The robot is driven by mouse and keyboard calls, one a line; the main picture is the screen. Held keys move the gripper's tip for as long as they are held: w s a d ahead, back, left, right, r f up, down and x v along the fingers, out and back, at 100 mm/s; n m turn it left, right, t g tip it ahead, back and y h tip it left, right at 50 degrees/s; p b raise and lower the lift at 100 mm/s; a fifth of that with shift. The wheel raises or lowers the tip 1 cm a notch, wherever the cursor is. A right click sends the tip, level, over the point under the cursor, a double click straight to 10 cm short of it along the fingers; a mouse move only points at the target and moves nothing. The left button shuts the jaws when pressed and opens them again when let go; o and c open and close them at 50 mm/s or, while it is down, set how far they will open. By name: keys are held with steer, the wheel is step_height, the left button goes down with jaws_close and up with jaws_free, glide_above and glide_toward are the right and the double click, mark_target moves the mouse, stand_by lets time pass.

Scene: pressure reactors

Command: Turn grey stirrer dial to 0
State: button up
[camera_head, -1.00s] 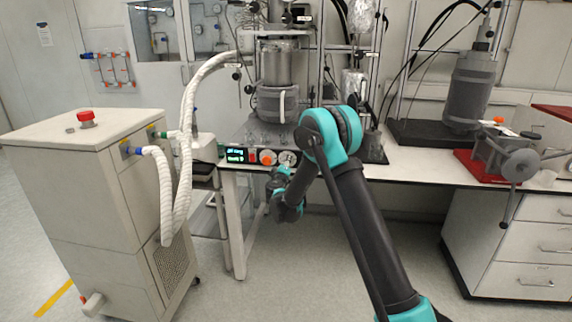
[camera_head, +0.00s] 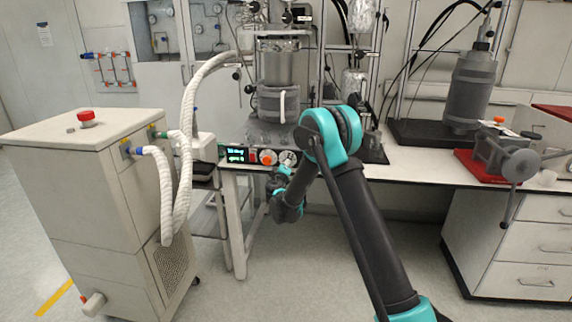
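The stirrer control panel is on the front of the reactor base at the bench edge. It has a lit display (camera_head: 235,155), a red switch (camera_head: 252,156), an orange dial (camera_head: 268,157) and a grey-white dial (camera_head: 288,158). The dial's setting is too small to read. My arm reaches from the lower right toward the panel, with its wrist just below the dials. My gripper lies behind or beside the wrist near the grey dial; its fingers cannot be made out, nor whether they touch the dial.
A glass reactor vessel (camera_head: 279,70) stands above the panel. A cream chiller cabinet (camera_head: 85,190) with white hoses (camera_head: 183,150) stands at left. A grey vessel (camera_head: 470,90) and a red-based clamp (camera_head: 490,166) are on the bench at right. The floor in front is open.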

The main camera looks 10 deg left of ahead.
steer(key=s, duration=1.2)
steer(key=shift+a, duration=0.25)
steer(key=s+d+r+m+g+h, duration=0.1)
steer(key=d+m+g+h, duration=0.1)
steer(key=d, duration=0.6)
steer(key=s+d+r+m+g+h, duration=0.1)
steer(key=s+d+m, duration=0.1)
steer(key=d, duration=0.6)
steer(key=s+d+f+m+g+h, duration=0.1)
steer(key=s+d+m+g, duration=0.35)
steer(key=s+d, duration=0.65)
steer(key=s+d+f+m+g+y, duration=0.1)
steer(key=s+d+f+g, duration=0.1)
steer(key=s, duration=0.6)
steer(key=s+d+f+m+g+y, duration=0.1)
steer(key=s+d+f+g+y, duration=0.1)
steer(key=s, duration=0.7)
steer(key=s+d+f+m+g+y, duration=0.1)
steer(key=s+d+f+m+g, duration=0.1)
steer(key=s, duration=0.6)
steer(key=shift+s+d+f+y, duration=0.25)
steer(key=shift+s+f+y, duration=0.1)
steer(key=shift+f, duration=0.5)
